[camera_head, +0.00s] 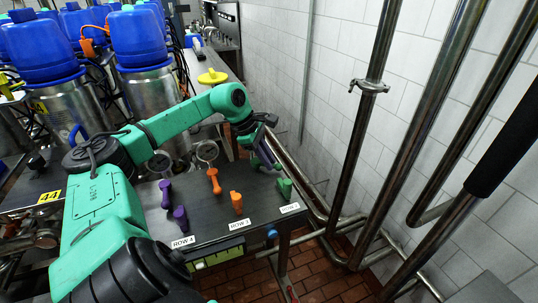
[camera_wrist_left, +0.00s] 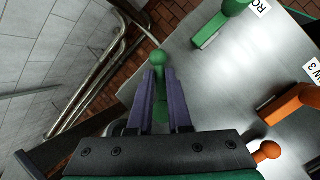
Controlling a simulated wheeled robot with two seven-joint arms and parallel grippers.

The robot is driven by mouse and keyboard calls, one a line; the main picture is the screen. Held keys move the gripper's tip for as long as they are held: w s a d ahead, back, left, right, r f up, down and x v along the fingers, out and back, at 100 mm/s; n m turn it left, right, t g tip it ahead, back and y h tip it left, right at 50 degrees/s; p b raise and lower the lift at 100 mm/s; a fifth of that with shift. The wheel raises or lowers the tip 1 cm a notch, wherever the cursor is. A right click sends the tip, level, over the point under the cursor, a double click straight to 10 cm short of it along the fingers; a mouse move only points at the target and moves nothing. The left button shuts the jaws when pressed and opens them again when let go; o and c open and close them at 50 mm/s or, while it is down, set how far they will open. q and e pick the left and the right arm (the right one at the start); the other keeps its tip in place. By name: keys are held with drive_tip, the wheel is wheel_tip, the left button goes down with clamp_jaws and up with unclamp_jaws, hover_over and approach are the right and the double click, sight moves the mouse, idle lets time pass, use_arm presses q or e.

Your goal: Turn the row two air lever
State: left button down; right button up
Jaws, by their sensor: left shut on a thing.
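My left gripper (camera_head: 268,158) is over the far right part of the dark valve panel (camera_head: 217,228). In the left wrist view, its purple fingers (camera_wrist_left: 160,100) are shut around a green lever (camera_wrist_left: 158,58), whose round tip sticks out beyond them. The head view does not clearly show this held lever behind the gripper. A second green lever (camera_head: 285,187) stands nearer, beside the right-hand label (camera_head: 289,208), too small to read surely; it also shows in the wrist view (camera_wrist_left: 220,22). My right gripper is not in view.
Orange levers (camera_head: 214,181) and (camera_head: 237,203) and purple levers (camera_head: 166,194) and (camera_head: 180,218) stand left of the green ones. Steel pipes (camera_head: 370,100) and a tiled wall (camera_head: 330,50) lie right of the panel. Blue-capped steel vessels (camera_head: 149,95) stand behind at left.

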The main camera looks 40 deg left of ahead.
use_arm(q)
drive_tip(key=shift+s+d+r+m+g+h+p, duration=0.1)
drive_tip(key=shift+s+m+g+h+p, duration=0.1)
drive_tip(key=shift+m, duration=0.4)
drive_tip(key=shift+s+r+m+g+h+p, duration=0.1)
drive_tip(key=shift+m+g+h+p, duration=0.1)
drive_tip(key=shift+m, duration=0.4)
drive_tip(key=shift+s+f, duration=0.1)
drive_tip(key=c, duration=1.1)
unclamp_jaws()
drive_tip(key=shift+s, duration=0.1)
